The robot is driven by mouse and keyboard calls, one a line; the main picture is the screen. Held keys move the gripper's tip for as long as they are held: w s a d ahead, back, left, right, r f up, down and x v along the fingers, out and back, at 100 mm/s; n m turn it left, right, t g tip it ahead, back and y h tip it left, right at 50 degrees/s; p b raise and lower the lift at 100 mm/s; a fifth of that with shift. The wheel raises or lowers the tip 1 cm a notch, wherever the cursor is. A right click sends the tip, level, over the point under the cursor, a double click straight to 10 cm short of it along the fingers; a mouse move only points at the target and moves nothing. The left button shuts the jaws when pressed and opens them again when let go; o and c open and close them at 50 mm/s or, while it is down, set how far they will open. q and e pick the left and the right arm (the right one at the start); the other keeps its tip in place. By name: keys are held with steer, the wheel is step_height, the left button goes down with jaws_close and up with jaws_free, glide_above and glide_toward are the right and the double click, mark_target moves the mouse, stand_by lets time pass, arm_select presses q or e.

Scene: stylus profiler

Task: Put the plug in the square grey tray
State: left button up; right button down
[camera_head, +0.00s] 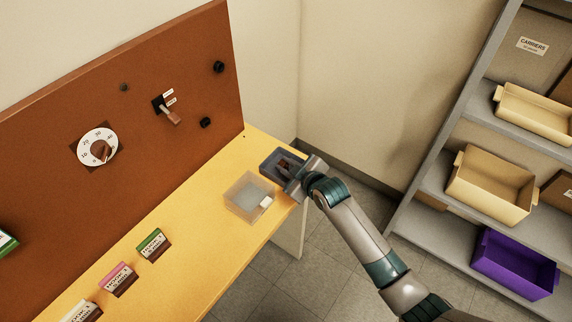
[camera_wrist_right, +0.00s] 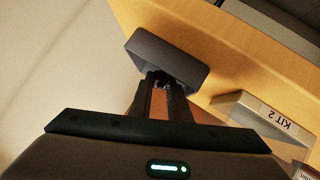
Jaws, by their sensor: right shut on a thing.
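The square grey tray (camera_head: 268,160) stands at the far right corner of the yellow table, and its dark wall shows in the right wrist view (camera_wrist_right: 165,48). My right gripper (camera_head: 288,168) is at this tray, with its fingers (camera_wrist_right: 161,82) pointing over its near side. The fingers are shut on a small dark thing between their tips, taken to be the plug; it is mostly hidden by them. I cannot tell whether it touches the tray floor. My left gripper is not in view.
A clear bin (camera_head: 238,205) stands close to the tray, with a KIT 2 label (camera_wrist_right: 283,117). Small labelled boxes (camera_head: 153,245) line the table. A brown panel (camera_head: 60,110) with a dial and lever rises behind. Shelves with bins (camera_head: 490,185) stand right.

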stand_by(0.4)
steer(key=c, duration=1.6)
jaws_free()
steer(key=shift+c, duration=0.3)
steer(key=shift+s+d+r+p, duration=0.25)
steer(key=shift+r+p, duration=0.2)
steer(key=shift+p, duration=0.15)
steer(key=shift+s+d+r+p, duration=0.1)
steer(key=shift+s+r+p, duration=0.15)
steer(key=shift+r+p, duration=0.25)
steer(key=s+r+p, duration=0.1)
steer(key=p, duration=0.1)
steer(key=s+d+r+p, duration=0.1)
steer(key=p, duration=0.1)
steer(key=s+d+r+p, duration=0.1)
steer(key=r+p, duration=0.1)
steer(key=shift+s, duration=0.3)
